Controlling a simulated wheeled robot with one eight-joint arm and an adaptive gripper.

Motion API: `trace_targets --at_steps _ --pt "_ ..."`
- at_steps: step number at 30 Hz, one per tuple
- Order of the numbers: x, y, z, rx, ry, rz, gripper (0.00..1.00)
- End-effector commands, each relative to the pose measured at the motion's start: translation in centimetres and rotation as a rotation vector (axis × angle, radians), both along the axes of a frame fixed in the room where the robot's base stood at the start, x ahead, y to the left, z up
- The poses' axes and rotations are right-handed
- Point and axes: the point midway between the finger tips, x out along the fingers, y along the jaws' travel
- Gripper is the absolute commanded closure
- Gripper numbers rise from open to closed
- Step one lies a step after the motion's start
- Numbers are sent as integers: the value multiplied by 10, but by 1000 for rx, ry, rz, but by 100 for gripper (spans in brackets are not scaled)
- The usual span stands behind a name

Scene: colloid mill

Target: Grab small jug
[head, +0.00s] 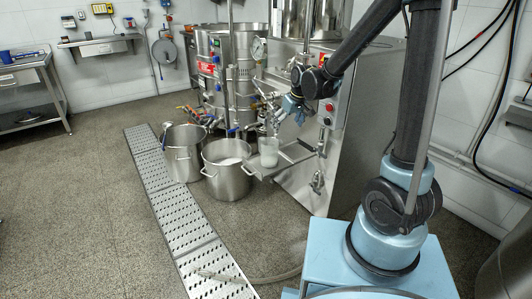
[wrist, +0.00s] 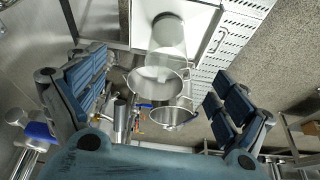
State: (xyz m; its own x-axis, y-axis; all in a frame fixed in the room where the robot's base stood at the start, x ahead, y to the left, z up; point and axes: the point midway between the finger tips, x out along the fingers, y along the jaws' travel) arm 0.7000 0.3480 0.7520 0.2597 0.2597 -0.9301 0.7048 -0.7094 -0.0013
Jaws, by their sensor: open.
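The small jug (head: 268,152) is translucent, with whitish contents in its lower part. In the head view it is upright at the front of the steel mill, above and right of the near steel pot. In the wrist view the jug (wrist: 168,42) shows at the top middle, between the directions of the two fingers and beyond their tips. My gripper (head: 281,116) is above and slightly right of the jug, apart from it. In the wrist view my gripper (wrist: 158,72) has its blue-padded fingers spread wide with nothing between them.
A steel pot (head: 229,182) with white contents stands below the jug, and another pot (head: 183,165) stands behind it. The steel mill body (head: 300,180) and its pipes are close to my gripper. A perforated floor drain (head: 178,222) runs left of the pots.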

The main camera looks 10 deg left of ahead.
Motion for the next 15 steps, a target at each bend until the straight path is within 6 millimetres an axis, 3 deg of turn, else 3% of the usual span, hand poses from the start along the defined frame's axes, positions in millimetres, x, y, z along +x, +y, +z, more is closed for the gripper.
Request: trace_targets --at_steps 1,6,15 --pt "1 13 -6 3 -3 19 7" --pt "2 39 -18 8 -9 56 7" --pt "1 59 -34 10 -11 80 7"
